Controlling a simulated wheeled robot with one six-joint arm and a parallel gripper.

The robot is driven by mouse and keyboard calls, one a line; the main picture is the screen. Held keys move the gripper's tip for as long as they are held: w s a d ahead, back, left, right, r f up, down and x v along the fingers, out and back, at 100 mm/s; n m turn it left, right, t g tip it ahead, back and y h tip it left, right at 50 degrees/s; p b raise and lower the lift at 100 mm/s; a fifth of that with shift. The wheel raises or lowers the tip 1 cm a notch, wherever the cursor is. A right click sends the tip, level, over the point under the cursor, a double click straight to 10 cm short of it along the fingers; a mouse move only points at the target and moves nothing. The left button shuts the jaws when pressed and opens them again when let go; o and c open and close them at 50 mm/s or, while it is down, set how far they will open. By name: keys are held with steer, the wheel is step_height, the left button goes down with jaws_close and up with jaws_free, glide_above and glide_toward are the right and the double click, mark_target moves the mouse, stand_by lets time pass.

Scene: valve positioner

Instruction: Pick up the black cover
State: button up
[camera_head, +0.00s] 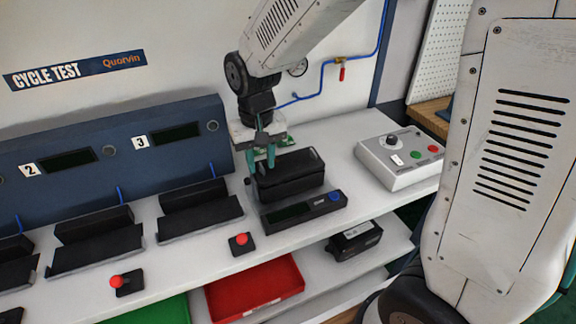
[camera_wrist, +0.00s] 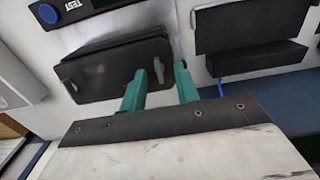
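The black cover (camera_head: 292,182) is a dark box-like piece behind the display unit on the white bench. It also shows in the wrist view (camera_wrist: 108,68), left of centre. My gripper (camera_head: 261,165) points down at the cover's left end in the head view. Its two teal fingers (camera_wrist: 160,72) are apart in the wrist view. One finger overlaps the cover's end and the other is just beyond that end, with the edge between them. I cannot tell whether either finger touches the cover.
A display unit with a blue button (camera_head: 303,210) lies in front of the cover. A control box (camera_head: 399,163) stands to the right. A black cradle (camera_head: 200,207) is to the left. A red bin (camera_head: 255,288) and black device (camera_head: 355,241) are on the lower shelf.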

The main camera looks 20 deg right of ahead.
jaws_close()
stand_by(1.5)
